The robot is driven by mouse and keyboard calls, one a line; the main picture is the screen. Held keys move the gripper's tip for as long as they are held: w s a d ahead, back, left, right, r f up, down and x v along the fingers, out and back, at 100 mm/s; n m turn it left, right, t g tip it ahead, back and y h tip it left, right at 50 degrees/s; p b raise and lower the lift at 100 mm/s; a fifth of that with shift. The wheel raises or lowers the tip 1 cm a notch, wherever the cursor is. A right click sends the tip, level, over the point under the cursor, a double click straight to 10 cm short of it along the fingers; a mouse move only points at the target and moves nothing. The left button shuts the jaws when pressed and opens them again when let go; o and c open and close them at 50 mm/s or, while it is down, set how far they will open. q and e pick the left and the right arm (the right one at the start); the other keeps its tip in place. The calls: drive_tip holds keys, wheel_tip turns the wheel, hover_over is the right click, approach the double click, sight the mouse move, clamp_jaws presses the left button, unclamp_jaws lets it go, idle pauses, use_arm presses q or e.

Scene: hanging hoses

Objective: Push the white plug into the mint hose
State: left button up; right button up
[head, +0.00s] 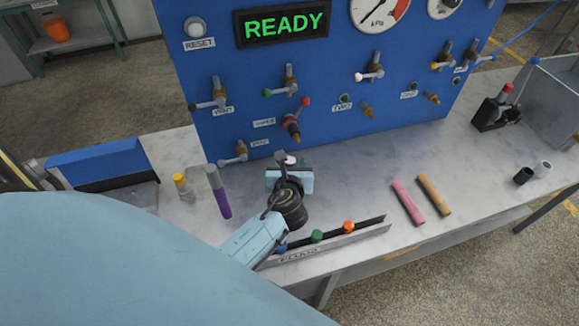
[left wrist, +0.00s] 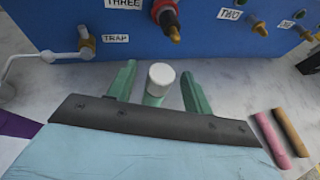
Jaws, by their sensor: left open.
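The white plug (left wrist: 162,73) shows in the left wrist view as a round white top at the upper end of the mint hose (left wrist: 154,100). How deep the plug sits cannot be told, and the lower hose is hidden by my gripper. My left gripper (left wrist: 158,88) is open, with one finger on each side of the hose and plug and gaps visible between. In the head view the white plug (head: 290,159) peeks out beyond my left gripper (head: 290,177), above the bench. My right gripper is not in view.
A blue valve panel (head: 235,75) with a READY display stands behind. A rail (head: 335,243) holds green and orange plugs in front. Pink (head: 408,202) and orange (head: 434,195) hoses lie right.

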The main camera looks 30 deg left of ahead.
use_arm(q)
drive_tip(key=v, duration=1.2)
drive_tip(key=shift+s+d, duration=0.15)
drive_tip(key=shift+s, duration=0.2)
drive_tip(key=shift+r, duration=0.1)
